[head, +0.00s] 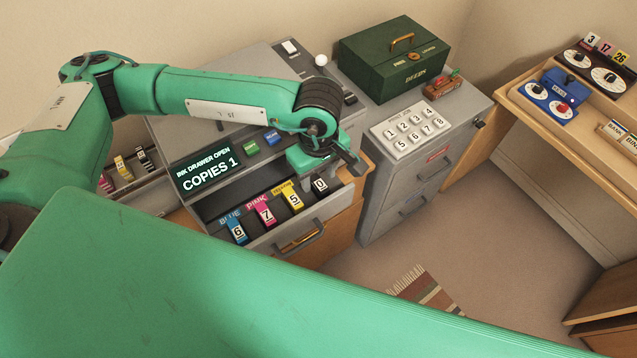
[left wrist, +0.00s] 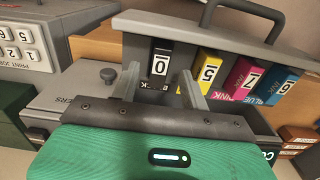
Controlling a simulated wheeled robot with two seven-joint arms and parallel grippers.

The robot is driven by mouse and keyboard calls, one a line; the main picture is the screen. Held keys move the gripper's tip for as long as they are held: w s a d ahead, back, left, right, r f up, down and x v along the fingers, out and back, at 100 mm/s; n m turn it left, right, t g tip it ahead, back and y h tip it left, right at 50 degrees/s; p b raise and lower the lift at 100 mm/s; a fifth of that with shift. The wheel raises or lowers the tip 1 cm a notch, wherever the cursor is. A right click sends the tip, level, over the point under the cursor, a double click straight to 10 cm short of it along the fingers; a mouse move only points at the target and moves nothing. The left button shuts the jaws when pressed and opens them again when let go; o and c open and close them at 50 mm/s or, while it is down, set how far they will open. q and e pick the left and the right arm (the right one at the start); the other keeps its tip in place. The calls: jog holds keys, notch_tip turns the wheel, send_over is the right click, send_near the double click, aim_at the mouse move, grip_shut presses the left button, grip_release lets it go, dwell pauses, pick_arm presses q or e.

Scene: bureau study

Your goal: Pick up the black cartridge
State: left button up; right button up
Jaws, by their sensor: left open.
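The black cartridge (head: 320,187), marked 0, stands in the rightmost slot of the open ink drawer (head: 322,212). The yellow cartridge (head: 291,196), pink cartridge (head: 264,212) and blue cartridge (head: 235,230) stand in a row to its left. My left gripper (head: 350,163) is open and empty, over the drawer's right end, just above and behind the black cartridge. In the left wrist view the black cartridge (left wrist: 160,60) shows between and beyond the two fingers (left wrist: 160,87), with no visible grip on it. My right gripper is not in view.
The copier display (head: 207,170) reads "INK DRAWER OPEN, COPIES 1". A tray (head: 125,190) at the left holds several other cartridges. A grey cabinet (head: 385,195) with a number keypad (head: 409,130) and a green box (head: 385,75) stands right of the drawer. The drawer handle (head: 300,242) sticks out in front.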

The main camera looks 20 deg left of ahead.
pick_arm(q)
jog(key=shift+f, duration=0.85)
grip_shut()
jog(key=shift+r, duration=0.1)
